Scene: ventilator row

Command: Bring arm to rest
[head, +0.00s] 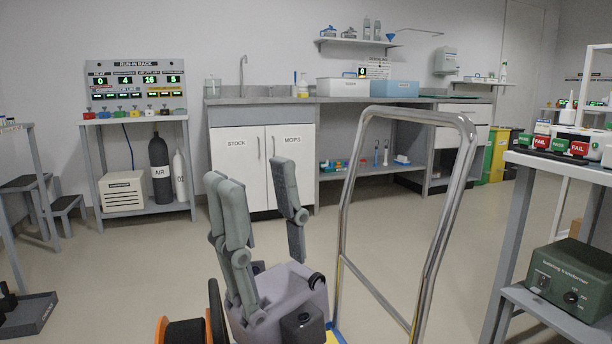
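A grey bench (508,158) with a green transformer box (572,279) is at the right. Counter (262,100) and run-in rack (136,80) line the back wall.

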